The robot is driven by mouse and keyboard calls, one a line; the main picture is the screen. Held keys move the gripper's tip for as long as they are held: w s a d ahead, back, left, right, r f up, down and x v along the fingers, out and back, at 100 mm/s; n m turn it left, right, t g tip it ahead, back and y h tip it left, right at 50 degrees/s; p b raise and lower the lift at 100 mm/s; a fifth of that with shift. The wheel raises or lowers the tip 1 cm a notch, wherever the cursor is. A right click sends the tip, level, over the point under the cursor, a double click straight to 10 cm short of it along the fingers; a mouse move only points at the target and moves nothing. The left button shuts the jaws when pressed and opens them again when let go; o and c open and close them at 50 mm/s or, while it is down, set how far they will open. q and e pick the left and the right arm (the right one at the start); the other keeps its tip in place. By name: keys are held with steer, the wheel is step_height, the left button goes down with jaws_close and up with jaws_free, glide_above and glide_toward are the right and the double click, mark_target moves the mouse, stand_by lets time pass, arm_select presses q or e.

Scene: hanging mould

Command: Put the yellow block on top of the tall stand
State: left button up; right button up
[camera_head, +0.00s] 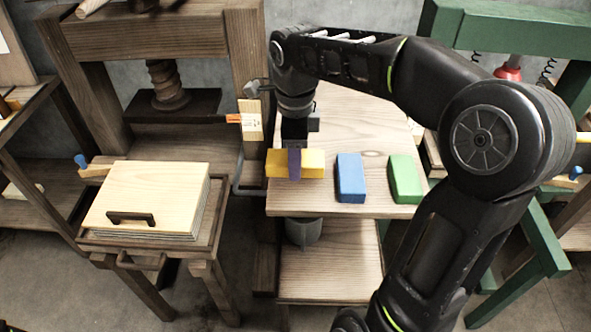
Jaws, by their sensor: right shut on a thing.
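The yellow block (312,164) is at the front left of the wooden table top, lying lengthwise across the view. My right gripper (294,165) points down over it and is shut on it, with a dark finger across its near face. I cannot tell whether the block still touches the table. A narrow, upright pale wooden piece (251,120) with an orange mark stands behind and left of the block. I cannot tell whether it is the tall stand; no other stand shows clearly. My left gripper is not in view.
A blue block (351,178) and a green block (405,179) lie to the right on the wooden table (330,205). A pale box with a dark handle (150,197) stands left. A wooden press (150,38) rises behind it. My right arm covers the right side.

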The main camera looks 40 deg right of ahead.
step_height(320, 180, down, 4)
steer(key=shift+r, duration=0.15)
stand_by(0.3)
steer(key=o, duration=1.5)
